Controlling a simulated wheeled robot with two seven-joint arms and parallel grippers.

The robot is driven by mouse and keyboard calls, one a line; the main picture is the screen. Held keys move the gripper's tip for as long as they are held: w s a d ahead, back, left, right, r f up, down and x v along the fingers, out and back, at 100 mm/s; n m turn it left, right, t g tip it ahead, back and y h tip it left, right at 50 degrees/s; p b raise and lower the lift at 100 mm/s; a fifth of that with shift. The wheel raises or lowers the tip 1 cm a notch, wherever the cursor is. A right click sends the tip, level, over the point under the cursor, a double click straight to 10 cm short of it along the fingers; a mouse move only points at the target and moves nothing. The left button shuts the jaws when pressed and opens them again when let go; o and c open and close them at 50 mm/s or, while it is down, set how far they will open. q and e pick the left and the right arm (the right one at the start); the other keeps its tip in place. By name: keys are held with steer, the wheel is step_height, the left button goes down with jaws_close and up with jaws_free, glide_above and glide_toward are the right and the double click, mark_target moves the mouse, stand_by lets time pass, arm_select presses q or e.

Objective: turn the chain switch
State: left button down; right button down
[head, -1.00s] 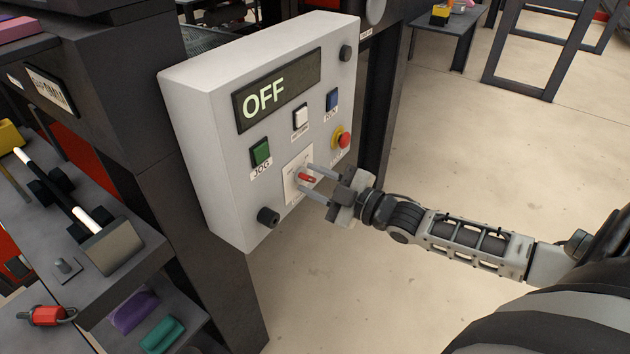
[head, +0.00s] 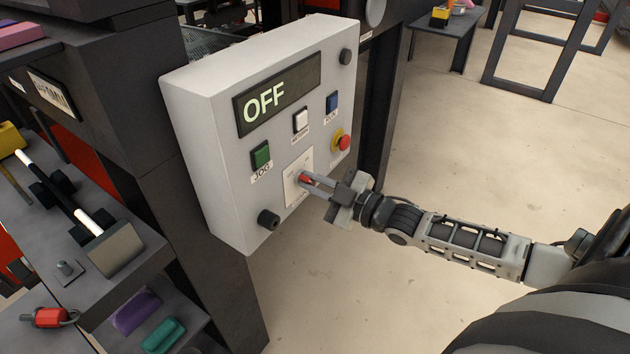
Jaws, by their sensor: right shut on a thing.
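The control box (head: 222,190) is light grey, and its display (head: 277,93) reads OFF. The fingers partly hide the knob and plate, and I cannot read the plate's markings. My left gripper is not in view.
Close by on the box are a green JOG button (head: 261,155), a white button (head: 300,119), a blue button (head: 332,102) and a red emergency button (head: 344,142). A black knob (head: 268,219) sits lower left. Open floor (head: 440,130) lies to the right.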

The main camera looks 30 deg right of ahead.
steer(key=m+p, duration=0.1)
steer(key=m, duration=0.2)
steer(key=shift+r+m, duration=0.15)
steer(key=shift+m, duration=0.15)
steer(key=shift+m+p, duration=0.5)
steer(key=shift+m, duration=0.4)
steer(key=m, duration=0.2)
steer(key=shift+d+m+p, duration=0.1)
steer(key=shift+m+p, duration=0.2)
steer(key=shift+m, duration=0.1)
steer(key=m, duration=0.3)
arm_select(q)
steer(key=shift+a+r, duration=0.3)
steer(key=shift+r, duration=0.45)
arm_select(e)
steer(key=m, duration=0.5)
steer(key=shift+w, duration=0.1)
steer(key=shift+m, duration=0.3)
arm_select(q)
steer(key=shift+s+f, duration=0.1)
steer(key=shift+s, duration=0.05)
